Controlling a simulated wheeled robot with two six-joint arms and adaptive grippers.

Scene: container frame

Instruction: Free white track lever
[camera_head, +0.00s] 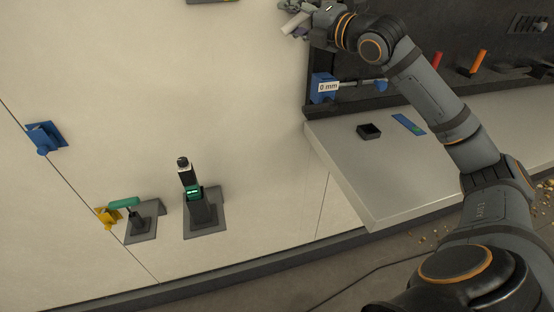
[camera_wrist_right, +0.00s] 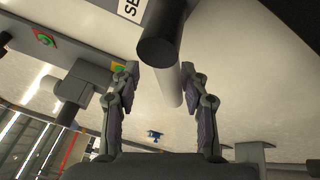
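My right gripper (camera_wrist_right: 160,75) is open in the right wrist view, its two dark fingers spread apart. A round white bar with a thick dark end (camera_wrist_right: 160,40), which looks like the white track lever, runs between the fingers. I see a gap on each side, so neither finger appears to press on it. In the head view my right gripper (camera_head: 300,22) is at the top, partly cut by the frame edge, by a pale piece that may be the same lever. The lever's mount is not clear there. My left gripper is not in view.
The pale wall carries a green-handled lever (camera_head: 125,203), a dark upright device (camera_head: 199,205), and a blue bracket (camera_head: 45,137). A blue clamp labelled "0 mm" (camera_head: 323,88) is below my right gripper. A light shelf (camera_head: 360,190) holds a small black box (camera_head: 369,131).

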